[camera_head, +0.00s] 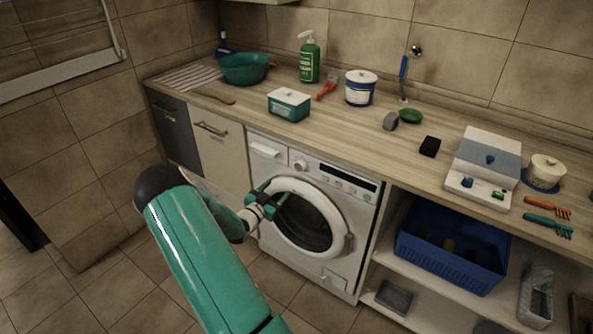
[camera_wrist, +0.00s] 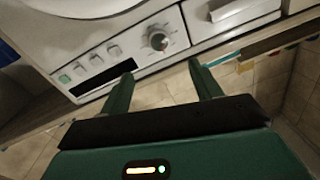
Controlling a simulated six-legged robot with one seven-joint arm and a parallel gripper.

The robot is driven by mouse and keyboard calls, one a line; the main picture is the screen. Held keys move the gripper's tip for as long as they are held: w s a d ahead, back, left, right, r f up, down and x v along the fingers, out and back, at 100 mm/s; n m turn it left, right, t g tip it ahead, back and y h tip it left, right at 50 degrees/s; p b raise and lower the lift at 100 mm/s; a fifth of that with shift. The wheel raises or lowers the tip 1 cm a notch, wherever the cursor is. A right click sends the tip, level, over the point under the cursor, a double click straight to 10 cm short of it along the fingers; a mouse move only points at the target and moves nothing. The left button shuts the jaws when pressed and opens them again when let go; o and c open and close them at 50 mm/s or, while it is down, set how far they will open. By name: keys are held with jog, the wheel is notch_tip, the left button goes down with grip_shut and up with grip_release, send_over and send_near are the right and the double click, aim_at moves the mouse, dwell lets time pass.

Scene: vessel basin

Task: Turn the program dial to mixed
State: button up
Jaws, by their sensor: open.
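The program dial (camera_head: 301,166) is a small round knob on the white washing machine's front panel, left of the dark display. In the wrist view, the dial (camera_wrist: 157,38) is silvery with a small red mark at its edge. Its labels are too small to read. My gripper (camera_wrist: 161,70) is open and empty, its two green fingers spread apart, with the dial showing beyond the gap between them and not touched. In the head view, my gripper (camera_head: 268,200) is in front of the machine, below and left of the dial. The washing machine (camera_head: 335,265) has its round door shut.
Beside the dial are the detergent drawer (camera_head: 267,150) and a dark display (camera_wrist: 105,53) with several buttons. The wooden counter (camera_head: 340,122) above holds a teal box (camera_head: 289,106), bottle, bowl and other items. A blue basket (camera_head: 440,261) sits on the shelf at right.

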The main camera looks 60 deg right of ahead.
aim_at(299, 167)
jog(key=d, duration=0.4)
jog(key=s+d, duration=0.1)
jog(key=d, duration=0.8)
jog(key=shift+s+d, duration=0.25)
jog(key=shift+d, duration=0.15)
jog(key=c, duration=1)
jog(key=shift+o, duration=0.2)
jog(key=shift+m, duration=0.3)
